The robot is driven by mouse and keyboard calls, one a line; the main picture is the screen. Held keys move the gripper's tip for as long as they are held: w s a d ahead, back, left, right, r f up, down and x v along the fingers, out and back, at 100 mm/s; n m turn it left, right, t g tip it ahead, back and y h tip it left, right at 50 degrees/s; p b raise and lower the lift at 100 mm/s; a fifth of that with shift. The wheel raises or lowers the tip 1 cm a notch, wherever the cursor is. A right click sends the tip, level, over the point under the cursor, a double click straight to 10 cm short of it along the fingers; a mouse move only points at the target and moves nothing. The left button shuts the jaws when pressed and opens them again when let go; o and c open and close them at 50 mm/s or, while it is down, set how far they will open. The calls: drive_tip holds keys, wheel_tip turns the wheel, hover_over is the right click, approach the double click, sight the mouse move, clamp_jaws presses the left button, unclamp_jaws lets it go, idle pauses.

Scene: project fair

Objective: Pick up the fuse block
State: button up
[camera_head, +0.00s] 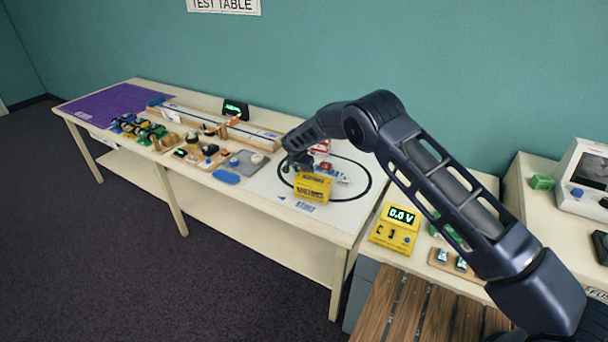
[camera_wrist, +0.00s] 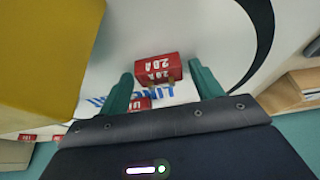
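A red block marked 2.0 A (camera_wrist: 158,66), which looks like the fuse block, shows in the wrist view on the white sheet. My gripper (camera_wrist: 161,72) has its two green fingers spread, one to each side of the block in the picture. A gap shows on both sides, and the fingers hold nothing. I cannot tell how far the block is beyond the fingertips. In the head view my gripper (camera_head: 298,162) is over the table's right end, its fingers not clear. A small red object (camera_head: 326,166) there may be the same block.
A yellow box (camera_head: 312,188) stands close to my gripper and fills the wrist view's upper left (camera_wrist: 45,50). A black cable loop (camera_head: 366,190) lies around this area. Another red block (camera_wrist: 140,104) shows near the left finger. A grey plate (camera_head: 240,163) is to the left.

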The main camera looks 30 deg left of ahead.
drive_tip(key=c, duration=0.8)
drive_tip(key=shift+o, duration=0.2)
wheel_tip(320, 180, up, 20)
